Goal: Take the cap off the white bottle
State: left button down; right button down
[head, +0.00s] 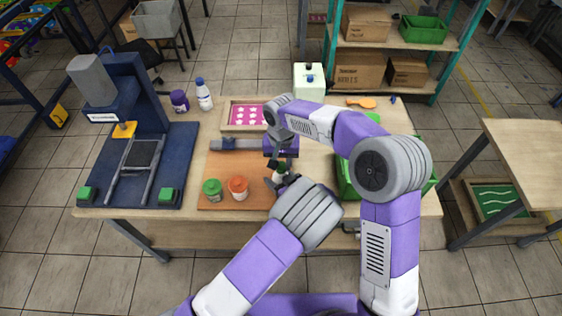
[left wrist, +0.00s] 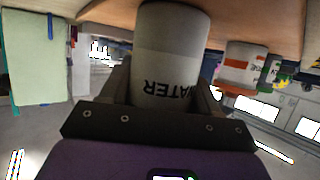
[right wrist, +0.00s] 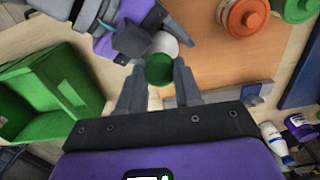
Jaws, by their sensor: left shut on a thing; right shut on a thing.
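The white bottle (left wrist: 172,50) with dark lettering stands upright near the right edge of the wooden board. It shows small in the head view (head: 279,178), partly covered by my grippers. My left gripper (head: 276,183) is shut on its body from the near side. The green cap (right wrist: 159,69) is on top of the bottle in the right wrist view. My right gripper (right wrist: 159,80) comes from above and behind, its fingers on either side of the cap, shut on it. The white neck area (right wrist: 164,42) shows beside the cap.
A green-lidded jar (head: 212,188) and an orange-lidded jar (head: 238,187) stand left of the bottle on the wooden board (head: 222,165). A blue press (head: 130,110) fills the table's left end.

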jog(key=n, duration=2.3)
jog(key=shift+n, duration=0.4)
jog(key=n, duration=0.3)
jog(key=shift+r+n, duration=0.1)
jog(key=shift+n, duration=0.2)
jog(key=shift+r, duration=0.1)
jog(key=shift+r, duration=1)
